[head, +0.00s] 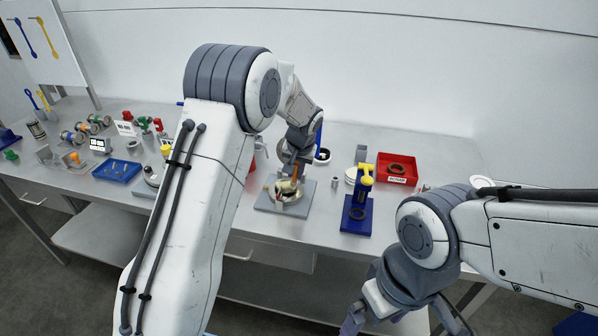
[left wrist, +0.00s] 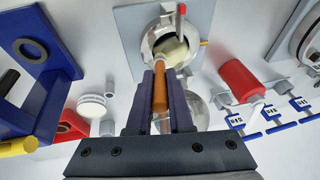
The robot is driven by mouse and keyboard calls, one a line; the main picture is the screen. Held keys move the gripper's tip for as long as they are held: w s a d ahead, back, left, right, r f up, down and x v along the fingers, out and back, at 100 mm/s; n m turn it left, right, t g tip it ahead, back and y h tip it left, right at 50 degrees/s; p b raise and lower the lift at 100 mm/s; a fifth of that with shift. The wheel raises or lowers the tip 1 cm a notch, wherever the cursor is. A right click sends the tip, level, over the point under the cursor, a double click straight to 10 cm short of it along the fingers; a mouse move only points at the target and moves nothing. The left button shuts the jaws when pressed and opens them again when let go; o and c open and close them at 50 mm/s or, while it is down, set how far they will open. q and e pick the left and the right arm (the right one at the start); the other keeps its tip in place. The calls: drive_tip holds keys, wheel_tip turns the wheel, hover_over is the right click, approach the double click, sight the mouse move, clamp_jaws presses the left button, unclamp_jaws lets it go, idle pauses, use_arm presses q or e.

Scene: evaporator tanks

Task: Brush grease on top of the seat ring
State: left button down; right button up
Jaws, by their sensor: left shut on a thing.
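My left gripper (left wrist: 160,72) is shut on a brush with an orange-brown handle (left wrist: 159,92). Its pale head (left wrist: 172,52) points into a round metal body (left wrist: 149,42) on a grey plate (left wrist: 125,22). In the head view the left gripper (head: 289,172) is just above this body, on the plate (head: 268,205). The seat ring cannot be told apart inside the body; the brush covers part of the opening. Whether the bristles touch it is unclear. My right gripper (head: 405,318) is open and empty, low in front of the table.
A blue stand with a yellow handle (head: 357,213) is right of the plate. Behind it is a red tray (head: 412,166) with a dark ring. A blue tray (head: 117,170) and several small parts fill the table's left. A red cylinder (left wrist: 240,80) shows in the left wrist view.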

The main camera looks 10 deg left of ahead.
use_arm(q)
drive_tip(key=a, duration=0.1)
drive_tip(key=s+a, duration=0.1)
drive_tip(key=a, duration=0.1)
drive_tip(key=s+a, duration=0.1)
drive_tip(key=a, duration=0.1)
drive_tip(key=shift+s+a+f, duration=0.1)
drive_tip(key=shift+s+a, duration=0.05)
drive_tip(key=shift+a, duration=0.05)
drive_tip(key=shift+w+d+b, duration=0.2)
drive_tip(key=shift+w+d, duration=0.15)
drive_tip(key=shift+d, duration=0.5)
drive_tip(key=shift+w+d+b, duration=0.15)
drive_tip(key=shift+w+d, duration=0.2)
drive_tip(key=shift+d, duration=0.45)
drive_tip(key=d, duration=0.1)
drive_tip(key=w+d, duration=0.1)
drive_tip(key=d, duration=0.1)
drive_tip(key=shift+w+d, duration=0.1)
drive_tip(key=shift+w, duration=0.1)
wheel_tip(320, 180, up, 6)
drive_tip(key=p, duration=0.4)
drive_tip(key=shift+p, duration=0.3)
